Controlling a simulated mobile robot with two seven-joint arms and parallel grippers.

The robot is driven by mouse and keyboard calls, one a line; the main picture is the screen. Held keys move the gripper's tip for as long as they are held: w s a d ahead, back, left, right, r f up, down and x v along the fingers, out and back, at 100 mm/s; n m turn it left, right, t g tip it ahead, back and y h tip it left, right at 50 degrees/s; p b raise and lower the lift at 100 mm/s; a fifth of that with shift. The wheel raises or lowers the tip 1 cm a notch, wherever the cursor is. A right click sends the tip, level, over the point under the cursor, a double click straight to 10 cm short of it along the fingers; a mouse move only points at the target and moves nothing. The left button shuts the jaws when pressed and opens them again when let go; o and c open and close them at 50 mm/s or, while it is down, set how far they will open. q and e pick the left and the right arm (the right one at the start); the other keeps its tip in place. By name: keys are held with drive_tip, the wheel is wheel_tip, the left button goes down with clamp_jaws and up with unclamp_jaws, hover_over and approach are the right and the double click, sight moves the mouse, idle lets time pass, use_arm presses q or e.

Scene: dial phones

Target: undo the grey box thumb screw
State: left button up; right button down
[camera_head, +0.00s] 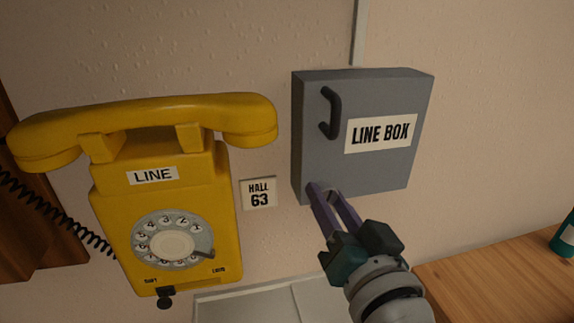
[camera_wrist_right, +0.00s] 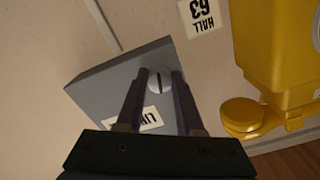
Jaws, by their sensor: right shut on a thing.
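The grey box (camera_head: 352,170) is on the wall, with a "LINE BOX" label (camera_head: 381,133) and a dark handle (camera_head: 330,112) on its front. My right gripper (camera_head: 327,190) is at the lower left corner of the box front, its purple fingers pointing up at it. In the right wrist view the thumb screw (camera_wrist_right: 160,82) is a pale round head with a dark slot. It sits between the two fingertips of my right gripper (camera_wrist_right: 157,80), which are shut on it. In the head view the fingers mostly hide the screw. My left gripper is not in view.
A yellow dial phone (camera_head: 205,222) marked "LINE" hangs left of the box, its handset (camera_head: 150,115) on top. A "HALL 63" plate (camera_head: 259,193) is between them. A wooden surface (camera_head: 510,285) is at lower right, with a teal object (camera_head: 564,238) at the edge.

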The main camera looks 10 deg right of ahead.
drive_tip(key=n, duration=0.5)
drive_tip(key=shift+n, duration=0.3)
idle(0.4)
drive_tip(key=c, duration=0.5)
unclamp_jaws()
drive_tip(key=shift+c, duration=0.2)
drive_tip(key=s, duration=1)
drive_tip(key=shift+d+p, duration=0.2)
drive_tip(key=shift+p, duration=0.15)
